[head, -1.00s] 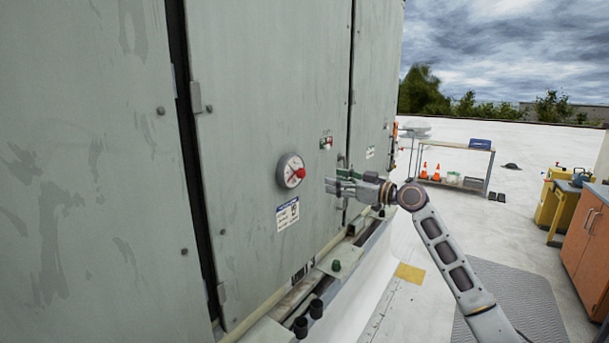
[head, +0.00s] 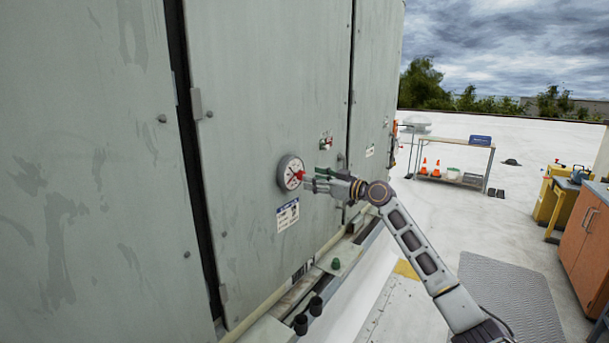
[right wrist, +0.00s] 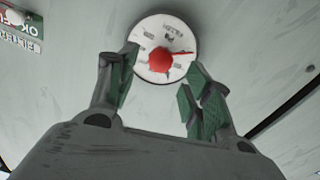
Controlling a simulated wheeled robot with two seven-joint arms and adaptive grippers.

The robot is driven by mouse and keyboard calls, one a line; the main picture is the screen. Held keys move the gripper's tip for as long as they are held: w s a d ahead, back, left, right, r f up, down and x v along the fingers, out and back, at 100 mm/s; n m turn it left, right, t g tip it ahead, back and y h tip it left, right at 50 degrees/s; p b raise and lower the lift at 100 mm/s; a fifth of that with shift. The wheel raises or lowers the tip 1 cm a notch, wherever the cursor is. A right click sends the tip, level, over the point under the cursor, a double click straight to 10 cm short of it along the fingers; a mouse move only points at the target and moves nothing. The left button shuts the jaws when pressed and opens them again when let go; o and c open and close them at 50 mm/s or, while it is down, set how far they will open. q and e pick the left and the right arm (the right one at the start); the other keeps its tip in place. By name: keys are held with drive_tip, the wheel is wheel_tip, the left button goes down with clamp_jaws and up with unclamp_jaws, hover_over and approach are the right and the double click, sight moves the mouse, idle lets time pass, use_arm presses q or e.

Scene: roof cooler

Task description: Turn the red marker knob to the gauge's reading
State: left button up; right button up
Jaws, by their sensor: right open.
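A round white gauge (head: 290,173) with a grey rim is mounted on the grey-green cabinet panel. Its red marker knob (head: 299,175) sits at the dial's centre and sticks out. In the right wrist view the knob (right wrist: 160,60) lies ahead between the fingers, with a red pointer (right wrist: 182,53) reaching right over the dial (right wrist: 148,32). My right gripper (head: 308,181) is open just right of the knob; in the wrist view its green-padded fingers (right wrist: 160,85) straddle the knob's line without visible contact. The dial's lettering is too small to read surely. My left gripper is out of view.
A blue-and-white label (head: 287,215) is below the gauge, and a small red-and-white fitting (head: 326,143) is up and right. A ledge with black caps (head: 308,316) runs along the cabinet's foot. The roof on the right is open, with a shelf cart (head: 450,160) farther back.

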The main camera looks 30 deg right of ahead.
sight(300, 175)
drive_tip(key=shift+p+x, duration=0.75)
drive_tip(key=shift+x, duration=1.65)
drive_tip(key=c, duration=1)
drive_tip(key=shift+c, duration=0.2)
